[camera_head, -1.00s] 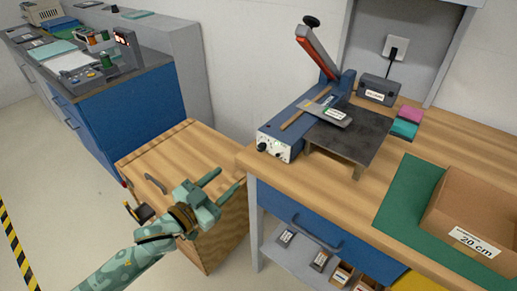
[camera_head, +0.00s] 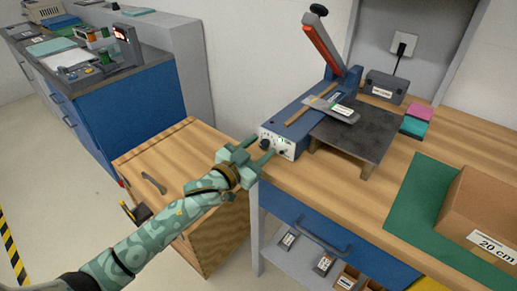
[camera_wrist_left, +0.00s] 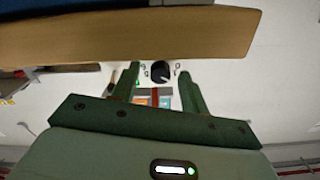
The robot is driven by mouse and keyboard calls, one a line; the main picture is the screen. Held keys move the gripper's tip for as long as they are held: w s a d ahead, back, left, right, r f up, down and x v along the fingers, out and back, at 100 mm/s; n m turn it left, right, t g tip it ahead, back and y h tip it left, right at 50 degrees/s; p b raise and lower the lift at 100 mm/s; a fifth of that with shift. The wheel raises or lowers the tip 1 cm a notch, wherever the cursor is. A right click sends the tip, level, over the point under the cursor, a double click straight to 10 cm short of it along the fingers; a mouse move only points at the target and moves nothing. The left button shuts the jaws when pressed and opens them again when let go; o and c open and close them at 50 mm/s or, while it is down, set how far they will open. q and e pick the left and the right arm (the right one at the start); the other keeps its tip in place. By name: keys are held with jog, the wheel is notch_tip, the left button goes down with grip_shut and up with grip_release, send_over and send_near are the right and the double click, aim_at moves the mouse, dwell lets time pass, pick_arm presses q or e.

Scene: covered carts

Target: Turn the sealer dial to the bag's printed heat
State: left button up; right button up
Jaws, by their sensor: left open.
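The sealer (camera_head: 298,122) is a blue machine on the wooden bench, with its red-and-black lever raised. Its white front panel (camera_head: 277,148) carries dark knobs. A silver bag (camera_head: 342,112) with a printed label lies on the sealer and its dark plate; the print is too small to read. My left gripper (camera_head: 261,148) is open at the panel, its fingers pointing toward the knobs. In the left wrist view, a black dial (camera_wrist_left: 161,71) shows between the tips of my open left gripper (camera_wrist_left: 159,76). I cannot tell whether they touch it. My right gripper is out of view.
The bench (camera_head: 320,192) edge lies close beside my left gripper. A wooden cart (camera_head: 160,160) stands below my left arm. A green mat (camera_head: 408,205) and a cardboard box marked 20 cm (camera_head: 487,215) lie at right. A grey box (camera_head: 385,88) sits behind the sealer.

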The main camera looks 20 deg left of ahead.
pick_arm(q)
grip_shut()
jog(key=shift+r+m+p, duration=0.15)
jog(key=shift+m+p, duration=0.9)
jog(key=shift+m, duration=0.25)
jog(key=shift+m+p, duration=0.55)
jog(key=shift+m, duration=1.05)
jog(key=shift+f, duration=0.2)
grip_release()
